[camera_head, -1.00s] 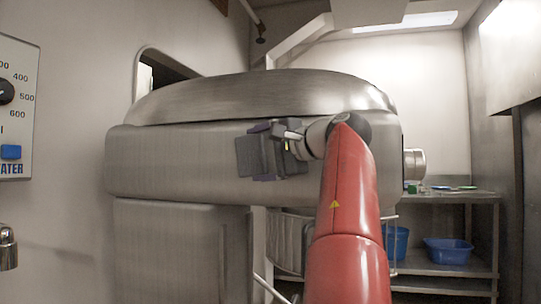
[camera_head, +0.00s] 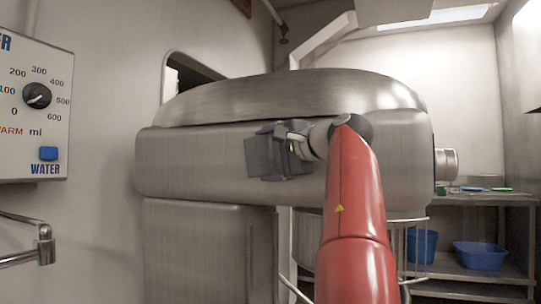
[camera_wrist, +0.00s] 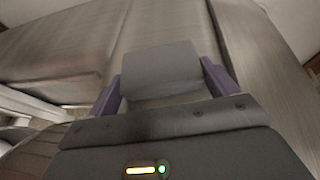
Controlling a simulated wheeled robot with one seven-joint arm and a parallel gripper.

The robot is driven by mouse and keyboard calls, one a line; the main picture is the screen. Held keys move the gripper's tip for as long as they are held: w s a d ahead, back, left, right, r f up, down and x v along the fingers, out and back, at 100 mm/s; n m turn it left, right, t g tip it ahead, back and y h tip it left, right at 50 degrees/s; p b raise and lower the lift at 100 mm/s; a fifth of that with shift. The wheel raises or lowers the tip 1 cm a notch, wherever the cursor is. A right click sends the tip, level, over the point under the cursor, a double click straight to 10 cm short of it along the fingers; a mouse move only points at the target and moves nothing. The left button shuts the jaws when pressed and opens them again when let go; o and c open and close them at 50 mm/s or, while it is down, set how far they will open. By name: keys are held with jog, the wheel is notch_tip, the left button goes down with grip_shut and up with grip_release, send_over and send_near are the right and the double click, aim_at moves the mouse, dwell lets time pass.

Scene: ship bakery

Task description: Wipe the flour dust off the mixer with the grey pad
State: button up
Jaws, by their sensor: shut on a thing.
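The mixer (camera_head: 200,160) is a large brushed-metal machine with a rounded top cover, filling the middle of the head view. Its metal side also shows in the wrist view (camera_wrist: 60,45). The grey pad (camera_wrist: 160,70) is held between the purple fingers of my gripper (camera_wrist: 162,88). In the head view the grey pad (camera_head: 259,157) is in front of the mixer's upper side, and my gripper (camera_head: 280,150) is behind it. I cannot tell whether the pad touches the metal. No flour dust can be made out clearly.
A water control panel (camera_head: 35,110) and a metal tap (camera_head: 45,245) are on the left wall. A metal shelf (camera_head: 480,200) at the right holds blue tubs (camera_head: 480,256). A wire guard (camera_head: 308,240) hangs below the mixer head.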

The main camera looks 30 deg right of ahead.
jog(key=shift+s+a+f+b, duration=0.1)
jog(key=shift+s+a+b, duration=0.55)
jog(key=shift+a, duration=0.15)
jog(key=shift+s+a+f+b, duration=0.1)
jog(key=shift+s+a+b, duration=0.45)
jog(key=shift+a+b, duration=0.15)
jog(key=shift+s+a+r+b, duration=0.2)
jog(key=shift+s+a+b, duration=0.15)
jog(key=shift+s+a, duration=0.4)
jog(key=shift+w, duration=0.1)
jog(key=shift+a, duration=0.2)
jog(key=shift+s+a+b, duration=0.75)
jog(key=shift+s+a, duration=0.15)
jog(key=shift+a, duration=0.15)
